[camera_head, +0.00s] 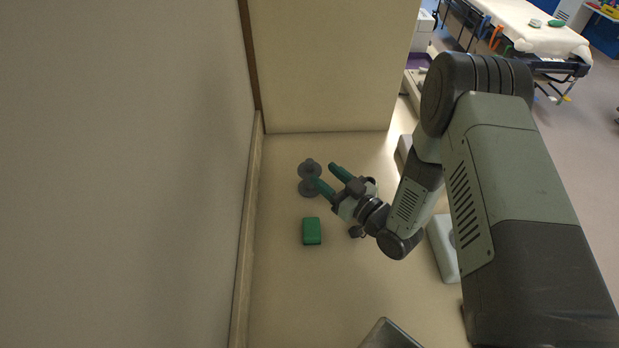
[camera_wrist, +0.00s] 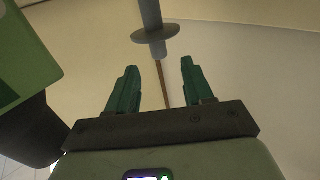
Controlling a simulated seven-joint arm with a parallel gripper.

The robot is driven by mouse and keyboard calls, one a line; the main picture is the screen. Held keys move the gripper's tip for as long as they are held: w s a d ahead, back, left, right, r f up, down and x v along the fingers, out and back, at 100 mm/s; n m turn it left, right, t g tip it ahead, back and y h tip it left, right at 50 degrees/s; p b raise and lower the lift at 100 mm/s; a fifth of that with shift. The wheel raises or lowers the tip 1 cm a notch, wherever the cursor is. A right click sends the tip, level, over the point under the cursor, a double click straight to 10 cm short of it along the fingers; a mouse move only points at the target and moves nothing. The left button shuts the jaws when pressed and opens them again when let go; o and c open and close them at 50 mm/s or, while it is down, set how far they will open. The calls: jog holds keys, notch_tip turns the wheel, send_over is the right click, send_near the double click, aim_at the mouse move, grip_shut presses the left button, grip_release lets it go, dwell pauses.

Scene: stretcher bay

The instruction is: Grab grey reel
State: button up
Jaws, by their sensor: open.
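The grey reel (camera_head: 309,170) lies on the beige surface near the left wall, with two round flanges and a thinner core between them. My gripper (camera_head: 326,175) is just to the right of the reel in the head view, its green fingers spread and pointing toward it. One fingertip overlaps the reel's edge in that view; I cannot tell whether they touch. In the wrist view the reel (camera_wrist: 155,36) is ahead of the open gripper (camera_wrist: 159,68), beyond the fingertips and roughly centred. Nothing is between the fingers.
A green block (camera_head: 311,231) lies below the reel in the head view. A wall runs along the left and a beige panel (camera_head: 325,70) stands behind. A grey tray (camera_head: 388,336) is at the bottom edge. A white flat object (camera_head: 442,245) is partly hidden by my arm.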

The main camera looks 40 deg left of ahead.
aim_at(312, 164)
jog(key=a, duration=0.7)
jog(key=shift+w+r, duration=0.1)
jog(key=shift+w, duration=0.3)
grip_shut()
